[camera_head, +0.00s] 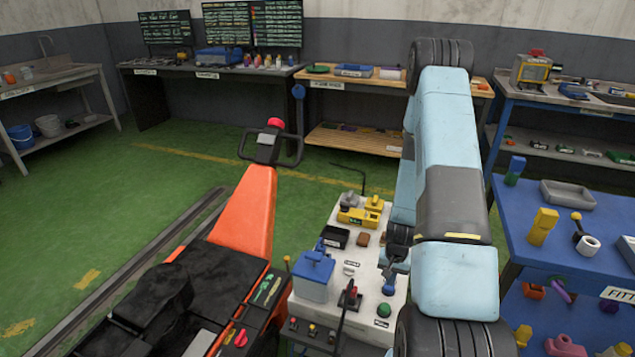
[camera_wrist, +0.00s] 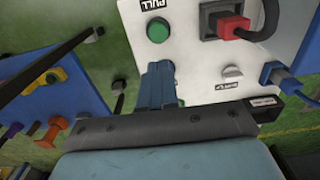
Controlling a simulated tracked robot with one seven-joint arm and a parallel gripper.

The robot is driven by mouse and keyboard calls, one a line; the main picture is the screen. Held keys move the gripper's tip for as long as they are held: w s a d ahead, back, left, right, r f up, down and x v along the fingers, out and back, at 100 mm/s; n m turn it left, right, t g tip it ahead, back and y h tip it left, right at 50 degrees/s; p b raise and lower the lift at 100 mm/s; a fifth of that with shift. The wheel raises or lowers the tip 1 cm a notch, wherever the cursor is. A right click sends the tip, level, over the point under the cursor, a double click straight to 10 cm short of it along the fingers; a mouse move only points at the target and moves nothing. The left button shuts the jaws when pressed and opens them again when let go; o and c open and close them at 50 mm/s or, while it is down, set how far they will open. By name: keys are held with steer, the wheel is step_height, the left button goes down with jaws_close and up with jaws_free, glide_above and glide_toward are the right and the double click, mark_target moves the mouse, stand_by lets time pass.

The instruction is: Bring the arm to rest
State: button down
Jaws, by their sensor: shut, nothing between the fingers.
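My gripper (camera_head: 389,288) hangs point-down over the right part of the white-topped console in the head view, below my light blue arm. Its blue fingers are together with nothing between them, as the wrist view (camera_wrist: 159,70) also shows. The fingertips are close to the green button (camera_head: 383,310) on the console (camera_head: 335,270); the same button (camera_wrist: 160,31) shows just beyond them in the wrist view. I cannot tell whether they touch the console. My arm is bent, with its large upper link raised above the console's right side.
A blue table (camera_head: 560,262) stands close on the right. An orange-bodied machine (camera_head: 247,212) is on the left. Green floor (camera_head: 90,200) is open farther left.

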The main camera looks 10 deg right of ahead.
steer(key=w+a+r+n+t, duration=0.1)
steer(key=a+r, duration=0.2)
steer(key=r, duration=0.8)
steer(key=w+a+r+n+t, duration=0.1)
steer(key=a+r, duration=0.2)
steer(key=r, duration=0.8)
steer(key=w+a+r+n+t, duration=0.1)
steer(key=a+r+n, duration=0.15)
steer(key=r, duration=0.95)
steer(key=s+a+r+n+t, duration=0.1)
steer(key=s+a+r, duration=0.3)
steer(key=s+r, duration=0.6)
steer(key=s+a+r+n+t, duration=0.1)
steer(key=s+a+r, duration=0.3)
steer(key=s+r, duration=0.6)
steer(key=shift+s+t, duration=0.2)
steer(key=shift+t, duration=0.1)
steer(key=shift+a, duration=0.1)
